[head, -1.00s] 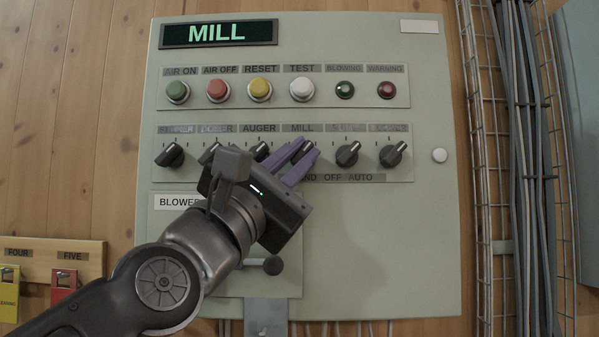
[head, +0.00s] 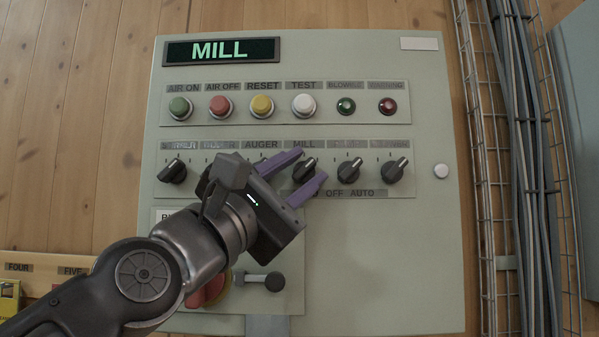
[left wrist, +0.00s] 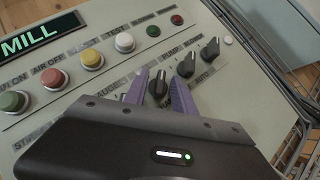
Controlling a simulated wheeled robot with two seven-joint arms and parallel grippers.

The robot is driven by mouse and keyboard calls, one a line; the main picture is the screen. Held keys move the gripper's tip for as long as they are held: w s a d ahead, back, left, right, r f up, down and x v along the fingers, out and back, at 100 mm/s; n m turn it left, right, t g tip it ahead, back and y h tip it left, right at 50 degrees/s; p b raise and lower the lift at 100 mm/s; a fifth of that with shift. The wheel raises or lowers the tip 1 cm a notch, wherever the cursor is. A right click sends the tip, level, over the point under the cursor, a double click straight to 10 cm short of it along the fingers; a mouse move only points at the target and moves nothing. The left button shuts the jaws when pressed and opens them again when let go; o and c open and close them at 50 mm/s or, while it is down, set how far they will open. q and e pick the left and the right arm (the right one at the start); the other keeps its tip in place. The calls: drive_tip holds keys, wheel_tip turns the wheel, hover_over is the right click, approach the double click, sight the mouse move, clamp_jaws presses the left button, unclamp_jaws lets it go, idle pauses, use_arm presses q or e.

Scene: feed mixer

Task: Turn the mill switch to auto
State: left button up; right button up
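The mill switch (head: 304,168) is a black rotary knob under the MILL label, in the lower row of the grey panel. Its pale pointer mark leans to the upper right, the side of the AUTO lettering (head: 363,193). My left gripper (head: 314,166) has two purple fingers, spread apart. One reaches the knob's upper left and the other lies to its lower right. In the left wrist view the mill switch (left wrist: 158,86) shows between the fingertips (left wrist: 161,84), with gaps visible at its sides. Contact is not visible. My right gripper is not in view.
Similar knobs stand close on both sides, such as the one at right (head: 349,170). The panel's lower right is bare.

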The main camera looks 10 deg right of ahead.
use_arm(q)
drive_tip(key=shift+s+a+f+b, duration=0.3)
drive_tip(key=shift+a+f+b, duration=0.1)
drive_tip(key=shift+b, duration=0.15)
drive_tip(key=b+v, duration=0.5)
drive_tip(key=v, duration=0.1)
drive_tip(key=shift+s+a, duration=0.2)
drive_tip(key=shift+a, duration=0.05)
drive_tip(key=shift+f, duration=0.1)
